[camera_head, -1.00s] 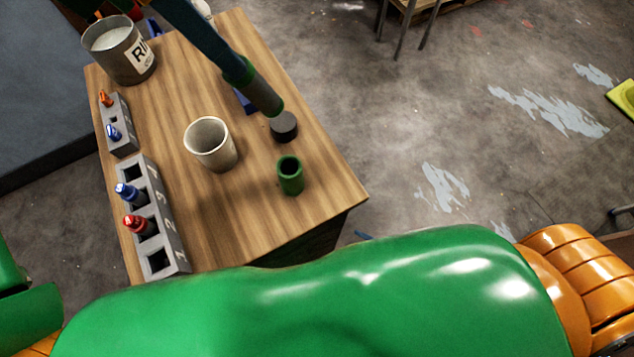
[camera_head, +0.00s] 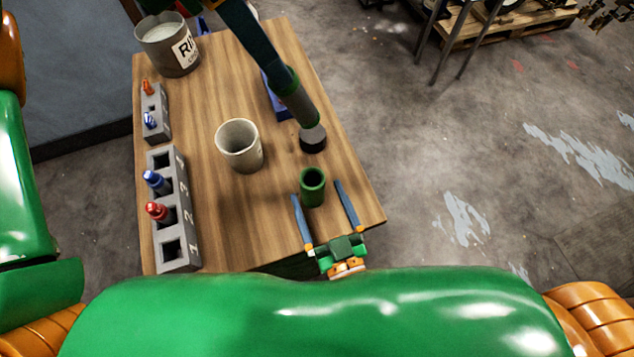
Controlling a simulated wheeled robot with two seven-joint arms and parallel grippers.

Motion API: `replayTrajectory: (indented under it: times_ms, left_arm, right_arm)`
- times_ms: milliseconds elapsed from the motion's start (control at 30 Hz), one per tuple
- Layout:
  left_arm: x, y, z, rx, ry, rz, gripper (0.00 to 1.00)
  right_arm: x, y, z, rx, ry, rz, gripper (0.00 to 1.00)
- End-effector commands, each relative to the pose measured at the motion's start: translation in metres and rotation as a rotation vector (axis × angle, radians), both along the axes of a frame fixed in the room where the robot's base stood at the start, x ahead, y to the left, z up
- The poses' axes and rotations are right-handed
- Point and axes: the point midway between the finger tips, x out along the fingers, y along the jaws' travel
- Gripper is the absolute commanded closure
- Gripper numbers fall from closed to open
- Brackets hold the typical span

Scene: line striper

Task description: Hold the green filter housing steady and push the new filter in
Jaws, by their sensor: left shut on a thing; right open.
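The green filter housing (camera_head: 313,190) is a short open-topped cylinder standing upright near the table's front right corner. My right gripper (camera_head: 317,192) comes from the front edge. It is open, with one blue finger to each side of the housing and gaps between. My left gripper (camera_head: 285,76) comes down from the top, its dark blue fingers shut on the new filter (camera_head: 300,108), a grey cylinder with a green end. The far finger is hidden.
Grey slotted racks (camera_head: 178,262) with red and blue pieces line the left edge. A labelled bucket (camera_head: 168,50) stands at the back. A blue object (camera_head: 276,102) is partly hidden behind the filter.

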Motion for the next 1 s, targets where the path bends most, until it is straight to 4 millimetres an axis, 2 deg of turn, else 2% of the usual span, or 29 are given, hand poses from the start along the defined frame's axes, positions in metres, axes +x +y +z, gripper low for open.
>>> replayTrajectory:
  times_ms: [100,200,500,533,867,1000]
  left_arm:
    - [0.0,0.0,0.0,0.0,0.0,0.0,1.0]
    - [0.0,0.0,0.0,0.0,0.0,0.0,1.0]
    - [0.0,0.0,0.0,0.0,0.0,0.0,1.0]
    - [0.0,0.0,0.0,0.0,0.0,0.0,1.0]
    - [0.0,0.0,0.0,0.0,0.0,0.0,1.0]
    - [0.0,0.0,0.0,0.0,0.0,0.0,1.0]
  right_arm:
    - [0.022,0.007,0.001,0.001,-0.003,-0.001,0.08]
    - [0.032,0.01,0.001,0.0,-0.001,0.0,0.08]
    - [0.037,0.012,0.0,-0.001,0.001,0.002,0.08]
    - [0.037,0.012,0.0,-0.001,0.001,0.002,0.11]
    - [0.036,0.012,0.0,-0.001,0.0,0.002,1.0]
    - [0.036,0.012,0.0,-0.001,0.0,0.002,1.0]
